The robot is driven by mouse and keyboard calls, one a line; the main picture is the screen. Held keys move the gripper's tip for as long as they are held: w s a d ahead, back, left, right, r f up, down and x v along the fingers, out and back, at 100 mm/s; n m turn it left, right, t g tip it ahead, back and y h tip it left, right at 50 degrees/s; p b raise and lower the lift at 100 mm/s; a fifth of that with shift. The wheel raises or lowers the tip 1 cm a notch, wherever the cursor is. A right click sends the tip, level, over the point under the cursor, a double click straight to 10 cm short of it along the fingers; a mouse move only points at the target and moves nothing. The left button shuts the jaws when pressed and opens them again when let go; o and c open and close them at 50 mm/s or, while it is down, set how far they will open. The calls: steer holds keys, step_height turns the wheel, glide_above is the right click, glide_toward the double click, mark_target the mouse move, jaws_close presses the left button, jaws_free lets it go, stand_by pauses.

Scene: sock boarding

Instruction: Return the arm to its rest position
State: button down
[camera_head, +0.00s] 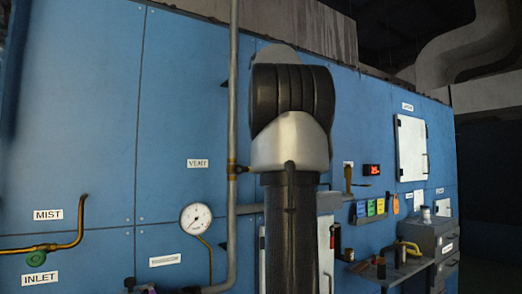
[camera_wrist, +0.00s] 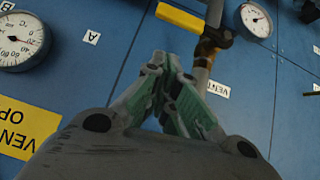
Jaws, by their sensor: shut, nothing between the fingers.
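My gripper (camera_wrist: 168,88) shows in the wrist view with its grey-green fingers drawn together and nothing between them. It points toward a blue wall panel and appears apart from it. In the head view my arm stands upright in the middle, dark with a pale grey joint, and covers part of the wall. The gripper itself cannot be made out in the head view.
The blue wall (camera_head: 90,120) carries a vertical pipe (camera_head: 233,120), a dial gauge (camera_head: 196,218), a brass inlet pipe (camera_head: 60,243) and a white door (camera_head: 411,148). A shelf (camera_head: 392,270) with small items juts out at lower right. The wrist view shows a large gauge (camera_wrist: 22,40).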

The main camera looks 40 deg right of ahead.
steer(key=v, duration=0.7)
steer(key=shift+s+d, duration=0.2)
steer(key=shift+d, duration=0.05)
steer(key=shift+r, duration=0.1)
step_height(320, 180, down, 9)
steer(key=d+m+g, duration=0.1)
steer(key=d+m, duration=0.2)
steer(key=s+a+f+m+g, duration=0.1)
steer(key=a+f+g, duration=0.1)
steer(key=a+f, duration=0.6)
steer(key=s+a+f+n+y, duration=0.1)
steer(key=s+a+f+n, duration=0.1)
steer(key=s+a+f, duration=0.2)
steer(key=s+a+f+n+y, duration=0.1)
steer(key=s+a+f, duration=0.3)
steer(key=a+f, duration=0.5)
steer(key=s+a+f+n+g, duration=0.1)
steer(key=s+a+f+n, duration=0.2)
steer(key=f, duration=0.8)
steer(key=shift+s+a+f+y, duration=0.35)
steer(key=shift+s+a, duration=0.6)
steer(key=shift+a, duration=1.45)
